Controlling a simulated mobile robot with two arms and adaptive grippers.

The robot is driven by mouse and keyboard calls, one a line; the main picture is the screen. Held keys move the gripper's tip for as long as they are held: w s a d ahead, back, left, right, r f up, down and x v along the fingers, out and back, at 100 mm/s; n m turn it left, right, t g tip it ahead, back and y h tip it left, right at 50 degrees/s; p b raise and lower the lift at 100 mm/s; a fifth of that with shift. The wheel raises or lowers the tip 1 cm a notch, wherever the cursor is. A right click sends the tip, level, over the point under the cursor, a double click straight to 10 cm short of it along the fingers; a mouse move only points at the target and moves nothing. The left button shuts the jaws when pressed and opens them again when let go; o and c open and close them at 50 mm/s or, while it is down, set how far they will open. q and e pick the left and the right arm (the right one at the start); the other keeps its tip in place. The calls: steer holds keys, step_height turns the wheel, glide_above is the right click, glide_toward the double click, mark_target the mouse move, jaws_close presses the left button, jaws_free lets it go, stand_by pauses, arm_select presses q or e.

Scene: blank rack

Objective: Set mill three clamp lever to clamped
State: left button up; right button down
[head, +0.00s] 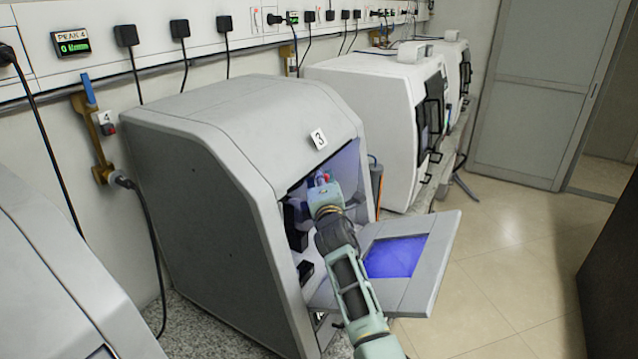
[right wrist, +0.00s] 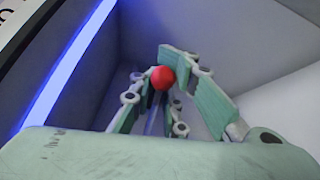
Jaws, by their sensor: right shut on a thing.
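Mill three (head: 240,170) is the grey machine marked with a 3 label (head: 318,138). Its door (head: 395,262) with a blue window hangs open at the front. My right arm reaches into the lit chamber, and my right gripper (head: 324,180) is inside it. In the right wrist view, the red ball knob of the clamp lever (right wrist: 163,78) sits between the fingers of my right gripper (right wrist: 165,82), which is shut on it. A thin shaft shows below the knob; the rest of the lever is hidden. My left gripper is not in view.
A blue-white light strip (right wrist: 68,70) runs along the chamber's left side in the right wrist view. More white mills (head: 375,115) stand farther along the bench. A wall rail (head: 250,35) carries plugs and cables. Open tiled floor (head: 510,270) lies to the right.

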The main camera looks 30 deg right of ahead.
steer(key=shift+f, duration=0.4)
steer(key=c, duration=2)
jaws_free()
steer(key=shift+o, duration=0.8)
steer(key=shift+r, duration=0.2)
steer(key=shift+s, duration=0.1)
steer(key=r+v, duration=0.1)
steer(key=v, duration=1.1)
steer(key=shift+f, duration=0.4)
